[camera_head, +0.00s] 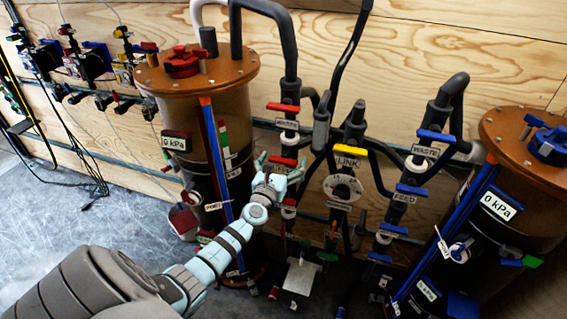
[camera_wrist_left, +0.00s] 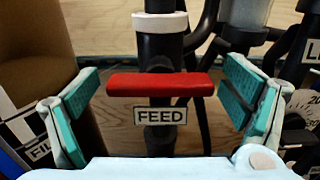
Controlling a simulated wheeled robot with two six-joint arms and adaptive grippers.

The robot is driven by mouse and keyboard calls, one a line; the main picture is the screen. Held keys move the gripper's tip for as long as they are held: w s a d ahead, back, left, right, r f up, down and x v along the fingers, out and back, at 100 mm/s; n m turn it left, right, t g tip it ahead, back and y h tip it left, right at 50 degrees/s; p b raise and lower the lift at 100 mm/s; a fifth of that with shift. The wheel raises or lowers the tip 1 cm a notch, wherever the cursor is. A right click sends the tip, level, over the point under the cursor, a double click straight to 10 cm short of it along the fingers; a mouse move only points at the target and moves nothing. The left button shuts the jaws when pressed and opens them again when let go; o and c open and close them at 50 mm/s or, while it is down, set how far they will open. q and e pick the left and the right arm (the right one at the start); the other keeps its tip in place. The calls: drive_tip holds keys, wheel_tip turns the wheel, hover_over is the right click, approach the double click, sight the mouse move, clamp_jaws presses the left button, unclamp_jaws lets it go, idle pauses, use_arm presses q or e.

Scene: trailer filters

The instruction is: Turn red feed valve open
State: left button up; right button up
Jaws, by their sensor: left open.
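The red feed valve handle (camera_wrist_left: 160,84) lies level across a dark vertical pipe in the left wrist view, above a white label reading FEED (camera_wrist_left: 160,116). It also shows in the head view (camera_head: 283,161), partly hidden by my gripper. My left gripper (camera_head: 281,169) is open in front of it. In the wrist view its two teal-padded fingers (camera_wrist_left: 163,92) stand one on each side of the handle, with a visible gap at both ends. My right gripper is not in view.
Another red handle (camera_head: 283,107) sits higher on the same pipe. A brown-lidded filter tank (camera_head: 200,75) stands close on the left, and another (camera_head: 530,150) on the right. Blue handles (camera_head: 411,190) and a yellow handle (camera_head: 351,150) sit on pipes to the right.

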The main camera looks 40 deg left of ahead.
use_arm(q)
drive_tip(key=shift+c, duration=0.4)
drive_tip(key=c, duration=1.1)
drive_tip(key=shift+n, duration=0.3)
drive_tip(key=n+b, duration=0.1)
drive_tip(key=n, duration=0.3)
drive_tip(key=shift+b, duration=0.35)
drive_tip(key=n+b, duration=0.1)
drive_tip(key=n, duration=0.4)
drive_tip(key=shift+a+b, duration=0.1)
drive_tip(key=shift+b, duration=0.2)
drive_tip(key=n+b, duration=0.1)
drive_tip(key=n, duration=0.3)
drive_tip(key=shift+f+b, duration=0.15)
drive_tip(key=shift+b, duration=0.2)
drive_tip(key=shift+n+b, duration=0.75)
drive_tip(key=shift+n, duration=1.45)
